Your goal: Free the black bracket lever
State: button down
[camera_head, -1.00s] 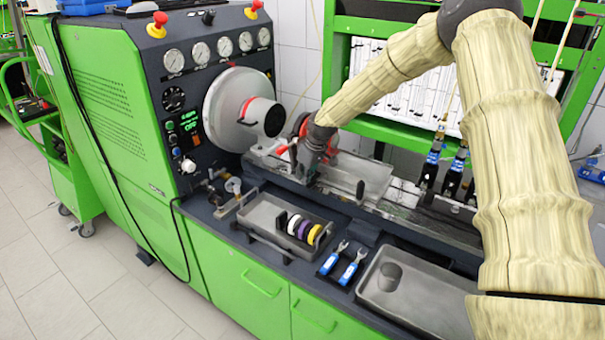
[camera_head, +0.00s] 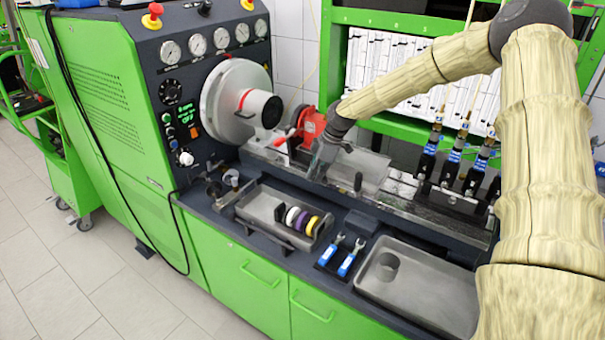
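A small black lever (camera_head: 358,183) stands upright at the front of the bench rail, just right of my gripper; I take it to be the black bracket lever. My gripper (camera_head: 322,163) points down at the rail, beside the red clamp part (camera_head: 311,126) and left of the lever. There is a visible gap between gripper and lever. The fingers are small and dark against the dark rail, so I cannot tell whether they are open or shut, or whether they touch anything. My wrist and forearm hide part of the bracket area behind.
A white drum-shaped drive head (camera_head: 232,105) stands to the left. In front are a tray with several coloured rings (camera_head: 262,203), blue-handled wrenches (camera_head: 347,262) and a grey tray (camera_head: 435,290). Black injectors with blue bands (camera_head: 428,155) stand at the right on the rail.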

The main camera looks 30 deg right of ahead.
aim_at(326, 178)
jog(key=shift+s+d, duration=0.15)
dwell(0.5)
jog(key=shift+r, duration=0.15)
jog(key=p+v, duration=0.5)
jog(key=v, duration=0.3)
jog(key=shift+r, duration=0.25)
jog(key=shift+d+r+p, duration=0.35)
jog(key=shift+r+p, duration=0.15)
jog(key=shift+r, duration=0.1)
